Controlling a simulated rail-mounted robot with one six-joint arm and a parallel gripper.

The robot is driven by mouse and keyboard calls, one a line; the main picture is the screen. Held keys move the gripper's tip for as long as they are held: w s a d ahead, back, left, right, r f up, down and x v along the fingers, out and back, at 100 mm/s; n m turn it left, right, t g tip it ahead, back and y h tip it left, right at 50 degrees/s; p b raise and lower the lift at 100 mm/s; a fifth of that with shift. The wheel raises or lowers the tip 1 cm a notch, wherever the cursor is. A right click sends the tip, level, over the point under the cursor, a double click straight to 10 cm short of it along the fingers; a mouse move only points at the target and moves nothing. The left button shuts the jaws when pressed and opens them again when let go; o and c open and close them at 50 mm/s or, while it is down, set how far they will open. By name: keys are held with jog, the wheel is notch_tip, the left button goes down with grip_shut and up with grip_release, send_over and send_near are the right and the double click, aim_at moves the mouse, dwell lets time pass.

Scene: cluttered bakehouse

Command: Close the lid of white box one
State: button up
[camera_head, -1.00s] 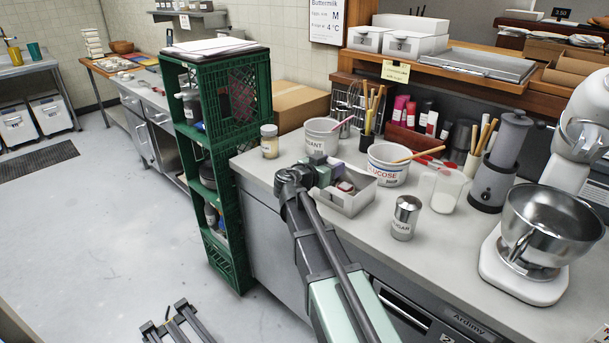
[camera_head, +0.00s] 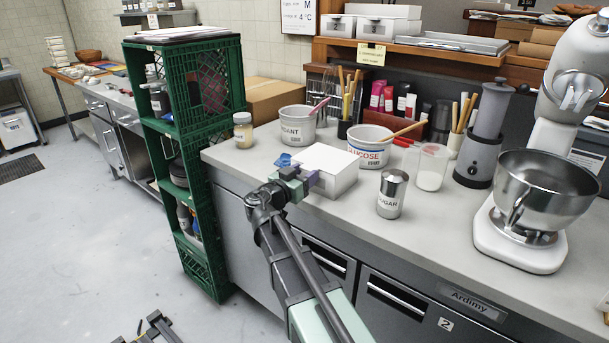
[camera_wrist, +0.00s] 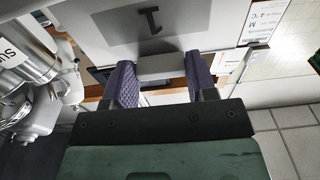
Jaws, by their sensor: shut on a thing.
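White box one (camera_head: 335,184) stands on the grey counter, left of centre. Its white lid (camera_head: 325,158) lies across the top and looks flat; I cannot tell whether any gap is left at the edge. My gripper (camera_head: 298,177) is at the box's left front side, close to the lid. In the wrist view, the purple fingers of my gripper (camera_wrist: 163,72) stand on both sides of a pale strip at the lid's edge, shut on it. A pale face with a dark numeral 1 (camera_wrist: 150,32) shows beyond. The inside of the box is hidden.
A GLUCOSE tub (camera_head: 369,150) stands behind the box, with another tub (camera_head: 297,128) behind left. A SUGAR tin (camera_head: 391,195) is close on the right. The mixer (camera_head: 540,225) stands farther right. A green crate shelf (camera_head: 190,150) is left of the counter.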

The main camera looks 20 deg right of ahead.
jog(key=shift+f, duration=0.2)
jog(key=o, duration=1.3)
jog(key=shift+d, duration=0.1)
jog(key=v, duration=1)
jog(key=shift+s+a+b, duration=0.15)
jog(key=shift+a+b, duration=0.2)
